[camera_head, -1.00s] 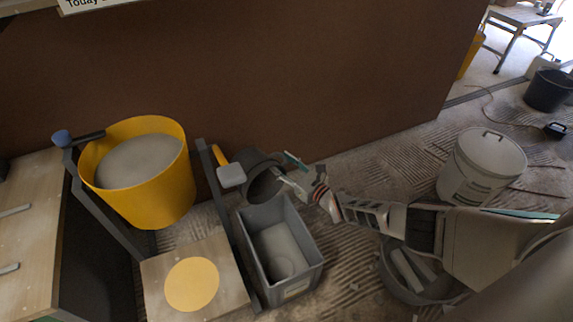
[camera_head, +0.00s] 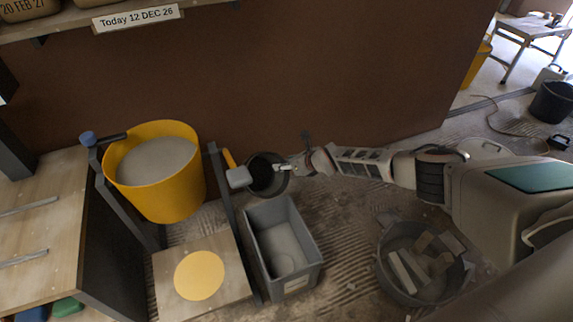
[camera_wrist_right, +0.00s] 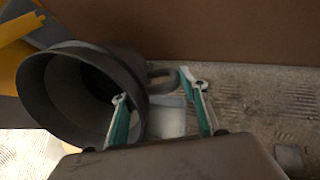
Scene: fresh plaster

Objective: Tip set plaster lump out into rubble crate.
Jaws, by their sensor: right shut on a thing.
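A dark grey bucket (camera_head: 276,186) hangs at the back end of the grey crate (camera_head: 310,263), its mouth facing up and toward the head camera. My right gripper (camera_head: 286,168) is shut on its handle side. In the right wrist view the bucket (camera_wrist_right: 90,75) lies tilted, mouth to the left, with the gripper (camera_wrist_right: 155,88) at its looped handle. The visible inside looks dark; its deepest part is in shadow. A pale round-edged lump (camera_head: 281,262) shows low in the crate. My left gripper is not in view.
A yellow tub (camera_head: 190,190) of grey material and a board with a yellow disc (camera_head: 199,275) stand left of the crate. A scraper-like tool (camera_head: 238,176) is beside the bucket. A round tub (camera_head: 383,275) of rubble stands right. Ribbed floor between is clear.

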